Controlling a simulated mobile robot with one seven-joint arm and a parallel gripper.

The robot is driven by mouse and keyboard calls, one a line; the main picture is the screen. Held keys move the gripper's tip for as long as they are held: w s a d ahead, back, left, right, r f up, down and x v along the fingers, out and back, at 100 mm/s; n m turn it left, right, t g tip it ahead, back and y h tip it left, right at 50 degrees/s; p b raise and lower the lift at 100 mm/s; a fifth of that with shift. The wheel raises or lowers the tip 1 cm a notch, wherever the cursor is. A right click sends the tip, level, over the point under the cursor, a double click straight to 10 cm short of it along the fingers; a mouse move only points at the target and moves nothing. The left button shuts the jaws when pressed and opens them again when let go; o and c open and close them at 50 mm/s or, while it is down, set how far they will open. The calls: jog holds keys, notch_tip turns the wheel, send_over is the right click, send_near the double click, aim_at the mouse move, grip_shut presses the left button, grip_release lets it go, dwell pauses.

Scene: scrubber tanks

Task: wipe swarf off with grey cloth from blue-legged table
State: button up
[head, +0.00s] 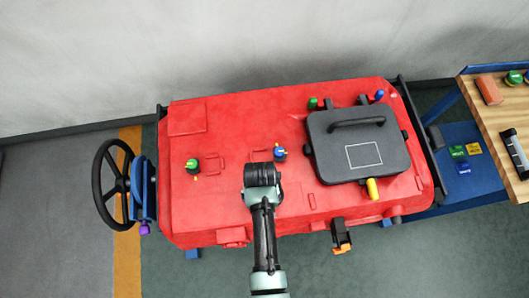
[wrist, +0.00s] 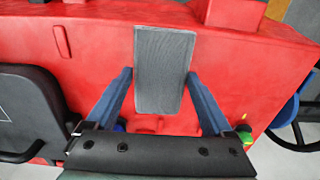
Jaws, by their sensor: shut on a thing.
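My gripper (wrist: 160,76) is shut on a grey ribbed rectangular piece, which looks like the grey cloth (wrist: 164,55), with one finger at each long side. In the wrist view it is over the red tank top (wrist: 90,40); contact with the tank cannot be told. In the head view my gripper (head: 262,172) is over the middle of the red tank (head: 230,120), and the cloth is hidden. The blue-legged table (head: 482,100) has a wooden top and stands at the right edge, partly cut off. I can make out no swarf.
A dark lid (head: 335,135) with a handle and a white outlined square is on the tank's right part. Knobs, including a green one (head: 192,166) and a blue one (head: 280,152), stick up. A black handwheel (head: 112,185) is at left. A brick-coloured block (head: 489,90) lies on the table.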

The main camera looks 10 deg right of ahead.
jog(key=shift+a+r+p, duration=0.2)
jog(key=shift+r+p, duration=0.45)
jog(key=shift+r, duration=0.45)
notch_tip(320, 180, up, 2)
jog(key=shift+d+r+p, duration=0.1)
jog(key=shift+d+p, duration=0.05)
jog(key=shift+p, duration=0.9)
jog(key=shift+r+p, duration=0.45)
jog(key=shift+r, duration=0.05)
jog(key=shift+f, duration=0.1)
